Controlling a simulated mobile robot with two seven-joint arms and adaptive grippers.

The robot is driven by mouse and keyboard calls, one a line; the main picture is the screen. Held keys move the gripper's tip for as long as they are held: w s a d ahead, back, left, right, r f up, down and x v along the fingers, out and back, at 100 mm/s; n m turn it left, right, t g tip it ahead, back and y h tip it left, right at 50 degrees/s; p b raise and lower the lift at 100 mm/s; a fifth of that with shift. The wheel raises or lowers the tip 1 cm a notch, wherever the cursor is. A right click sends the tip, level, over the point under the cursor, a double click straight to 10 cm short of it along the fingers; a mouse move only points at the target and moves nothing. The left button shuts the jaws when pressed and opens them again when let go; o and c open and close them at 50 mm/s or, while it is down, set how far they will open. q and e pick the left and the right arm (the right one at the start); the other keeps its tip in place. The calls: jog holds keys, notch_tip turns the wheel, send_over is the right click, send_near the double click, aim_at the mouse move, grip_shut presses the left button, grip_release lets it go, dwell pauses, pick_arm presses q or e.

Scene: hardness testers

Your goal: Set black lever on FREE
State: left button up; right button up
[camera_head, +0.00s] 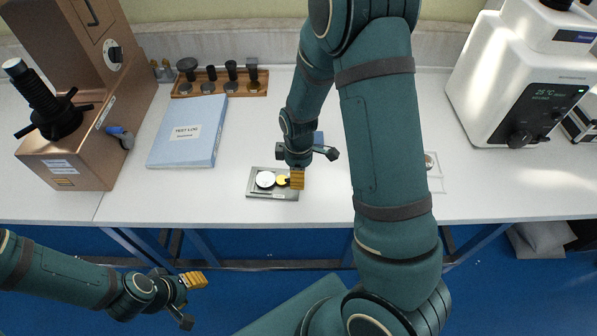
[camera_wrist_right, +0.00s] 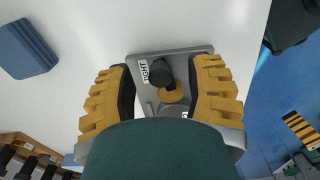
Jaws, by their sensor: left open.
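In the right wrist view, the plate (camera_wrist_right: 200,50) shows a black lever or knob (camera_wrist_right: 161,73) beside a white label (camera_wrist_right: 143,72) that seems to read TIGHT, and the brass disc (camera_wrist_right: 173,97). My right gripper (camera_head: 297,180) is over the plate's right end. In its wrist view, its fingers (camera_wrist_right: 160,92) are spread on either side of the black part, apart from it. My left gripper (camera_head: 190,298) is open and empty, low at the left.
A copper-coloured tester (camera_head: 70,165) stands at the left. A blue test log (camera_head: 187,131) and a wooden rack (camera_head: 220,85) of black-knobbed parts lie behind the plate. A white machine (camera_head: 510,80) stands at the right. The table's front edge is close to the plate.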

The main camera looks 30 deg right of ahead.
grip_shut()
jog(key=shift+s+m, duration=0.1)
jog(key=shift+m, duration=0.2)
jog(key=shift+s+a+m+p, duration=0.15)
jog(key=shift+s+m+p, duration=0.1)
jog(key=shift+m, duration=0.35)
jog(key=shift+s+a+m+p, duration=0.15)
jog(key=shift+m+p, duration=0.05)
jog(key=shift+m, duration=0.4)
jog(key=m, duration=0.2)
jog(key=s+a+m+p, duration=0.1)
jog(key=m, duration=0.1)
jog(key=shift+a+r+m, duration=0.1)
jog(key=shift+m, duration=0.2)
jog(key=m, duration=0.1)
jog(key=a+m+p, duration=0.1)
jog(key=m, duration=0.1)
jog(key=m+p, duration=0.1)
jog(key=shift+s+a, duration=0.25)
jog(key=shift+a+m+p, duration=0.3)
jog(key=shift+m, duration=0.7)
jog(key=shift+a+m+p, duration=0.25)
jog(key=shift+a+m, duration=0.05)
jog(key=shift+m, duration=0.7)
